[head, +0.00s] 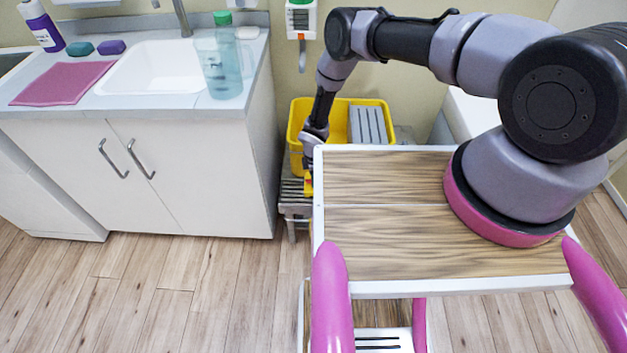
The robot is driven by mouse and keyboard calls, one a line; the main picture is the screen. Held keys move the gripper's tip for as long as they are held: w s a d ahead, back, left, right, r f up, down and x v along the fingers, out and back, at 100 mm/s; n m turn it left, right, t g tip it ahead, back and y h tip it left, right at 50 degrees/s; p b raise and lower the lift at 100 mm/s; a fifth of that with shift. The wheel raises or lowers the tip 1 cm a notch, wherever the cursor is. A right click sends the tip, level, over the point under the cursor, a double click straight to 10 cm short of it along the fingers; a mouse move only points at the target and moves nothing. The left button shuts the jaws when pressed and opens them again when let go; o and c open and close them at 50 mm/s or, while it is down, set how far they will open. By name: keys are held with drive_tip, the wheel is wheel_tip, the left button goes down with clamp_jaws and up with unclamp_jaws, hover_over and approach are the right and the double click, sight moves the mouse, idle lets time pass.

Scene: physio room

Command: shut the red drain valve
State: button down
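My arm reaches over the wood-topped cart and down past its left edge. My gripper (309,150) is at the gap between the cart and the sink cabinet, in front of a yellow tub (298,120). A small red and yellow part (308,186), perhaps the drain valve, shows just below my gripper, close against the cart's edge. Its shape and handle position are too small and too covered to tell. My fingertips are hidden, so I cannot tell whether they touch it or are open.
The wood-topped cart (400,235) with a white rim fills the front right. A grey slatted stand (291,198) is under the tub. The floor at front left is clear.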

idle(0.3)
drive_tip(key=c, duration=0.7)
unclamp_jaws()
wheel_tip(320, 180, up, 11)
drive_tip(key=shift+f, duration=0.1)
